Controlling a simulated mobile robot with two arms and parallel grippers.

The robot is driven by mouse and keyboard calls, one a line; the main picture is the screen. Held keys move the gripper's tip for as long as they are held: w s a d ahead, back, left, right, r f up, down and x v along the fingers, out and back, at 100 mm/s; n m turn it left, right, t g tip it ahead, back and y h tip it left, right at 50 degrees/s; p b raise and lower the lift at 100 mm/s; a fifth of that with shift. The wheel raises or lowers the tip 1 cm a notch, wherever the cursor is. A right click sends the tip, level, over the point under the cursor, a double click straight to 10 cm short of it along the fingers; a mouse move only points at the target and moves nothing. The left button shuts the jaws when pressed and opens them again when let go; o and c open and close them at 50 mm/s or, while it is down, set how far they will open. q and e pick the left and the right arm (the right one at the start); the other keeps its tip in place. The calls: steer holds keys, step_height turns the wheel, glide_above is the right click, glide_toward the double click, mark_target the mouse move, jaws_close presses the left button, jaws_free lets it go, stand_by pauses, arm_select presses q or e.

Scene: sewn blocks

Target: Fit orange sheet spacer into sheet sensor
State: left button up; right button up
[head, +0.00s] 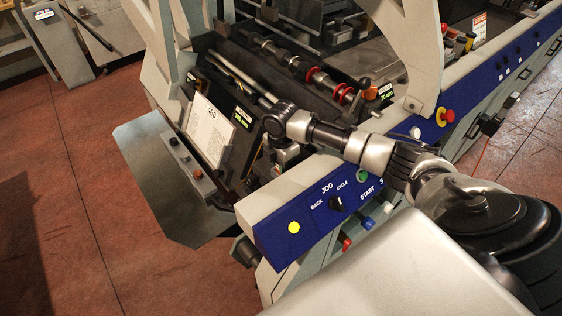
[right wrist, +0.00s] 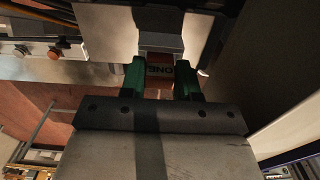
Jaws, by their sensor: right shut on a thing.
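My left gripper is not in view.
A blue control panel (head: 270,232) with a yellow button and a knob is below the arm. A tilted panel with a white sheet (head: 208,130) stands left of the gripper. A red emergency button (head: 447,115) sits farther right. Open red floor (head: 70,210) lies left.

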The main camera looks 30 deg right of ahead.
steer(key=o, duration=0.9)
step_height(320, 180, up, 12)
steer(key=shift+r+b, duration=0.15)
steer(key=shift+b, duration=0.8)
